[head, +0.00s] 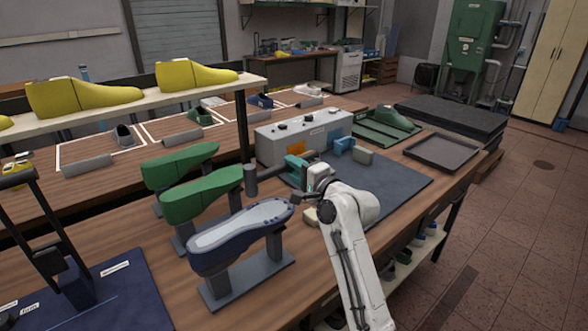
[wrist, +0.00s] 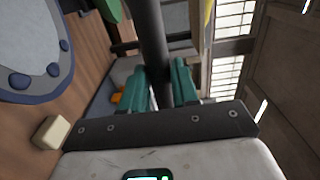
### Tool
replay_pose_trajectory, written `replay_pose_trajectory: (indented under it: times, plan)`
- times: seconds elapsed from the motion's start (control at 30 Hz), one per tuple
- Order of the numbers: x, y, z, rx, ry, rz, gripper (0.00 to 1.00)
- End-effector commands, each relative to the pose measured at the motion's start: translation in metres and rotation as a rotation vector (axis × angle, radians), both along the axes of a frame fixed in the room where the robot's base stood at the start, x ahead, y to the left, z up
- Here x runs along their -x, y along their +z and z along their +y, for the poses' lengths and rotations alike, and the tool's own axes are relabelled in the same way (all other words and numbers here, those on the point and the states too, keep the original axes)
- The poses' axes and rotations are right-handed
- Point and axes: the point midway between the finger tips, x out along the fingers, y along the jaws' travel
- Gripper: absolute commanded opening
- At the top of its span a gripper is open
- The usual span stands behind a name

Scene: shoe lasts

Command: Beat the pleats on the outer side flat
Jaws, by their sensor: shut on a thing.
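A blue shoe upper on a last (head: 240,236) stands sole up on a grey stand in the head view, its pale sole facing up. Several darker blue pleat lumps line the rim at its right end; some show large at the left of the wrist view (wrist: 52,69). My gripper (head: 297,166) is shut on the dark handle of a hammer (wrist: 150,35), between its teal fingers. The grey hammer head (head: 250,181) hangs in the air left of my gripper, above and behind the shoe, apart from it in the picture. The far side of the shoe is hidden.
Two green lasts on stands (head: 202,194) stand close behind the shoe. A cream block (head: 311,216) lies right of it, beside my arm. A grey control box (head: 305,136) stands behind my gripper. The dark mat (head: 395,182) is mostly clear.

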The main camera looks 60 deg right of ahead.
Motion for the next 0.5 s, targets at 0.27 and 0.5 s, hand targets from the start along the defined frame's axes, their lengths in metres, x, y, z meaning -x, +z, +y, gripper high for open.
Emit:
replay_pose_trajectory:
  times: [0.27, 0.5]
  plan:
    - [0.000, 0.000, 0.000, 0.001, 0.000, -0.002, 0.00]
    - [0.000, -0.027, 0.000, -0.001, 0.000, -0.001, 0.00]
